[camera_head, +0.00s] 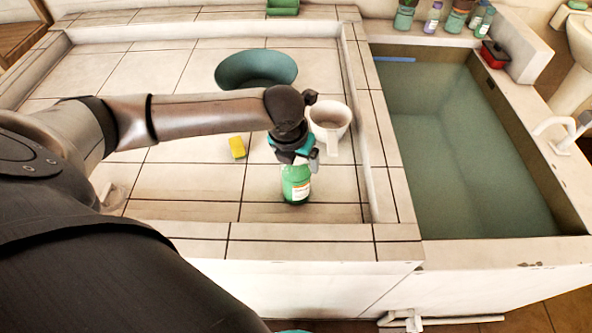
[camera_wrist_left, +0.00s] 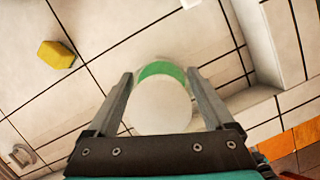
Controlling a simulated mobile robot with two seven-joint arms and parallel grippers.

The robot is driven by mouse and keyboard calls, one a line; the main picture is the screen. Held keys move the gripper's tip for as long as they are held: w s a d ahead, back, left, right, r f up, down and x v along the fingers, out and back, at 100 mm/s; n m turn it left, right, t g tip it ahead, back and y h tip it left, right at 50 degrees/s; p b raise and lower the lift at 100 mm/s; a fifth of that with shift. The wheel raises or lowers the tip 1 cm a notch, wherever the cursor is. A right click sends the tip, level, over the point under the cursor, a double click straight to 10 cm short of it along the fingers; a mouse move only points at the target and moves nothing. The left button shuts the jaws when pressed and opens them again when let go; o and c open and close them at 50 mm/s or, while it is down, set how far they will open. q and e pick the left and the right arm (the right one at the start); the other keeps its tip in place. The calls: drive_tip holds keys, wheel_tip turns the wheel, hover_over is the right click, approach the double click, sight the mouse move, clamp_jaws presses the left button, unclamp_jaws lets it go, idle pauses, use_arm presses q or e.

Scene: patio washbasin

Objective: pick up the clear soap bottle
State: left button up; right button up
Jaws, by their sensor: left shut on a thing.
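The clear soap bottle (camera_head: 296,184) has green contents and a pale label in the head view. It is upright on or just above the tiles near the front ledge of the basin; I cannot tell whether its base touches. My left gripper (camera_head: 293,160) reaches down over it and is shut on its upper part, which hides the top. In the left wrist view the bottle's round white top (camera_wrist_left: 162,104) lies between the two fingers (camera_wrist_left: 160,98), with a green band behind it. My right gripper is not in view.
A white mug (camera_head: 330,118) stands close behind the left gripper. A yellow sponge (camera_head: 237,147) lies to the left, and a dark teal bowl (camera_head: 256,68) is farther back. A raised tiled ledge (camera_head: 300,232) borders the front. A water-filled trough (camera_head: 460,150) is on the right.

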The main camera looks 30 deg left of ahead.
use_arm(q)
clamp_jaws()
drive_tip(key=shift+r, duration=0.15)
idle(0.4)
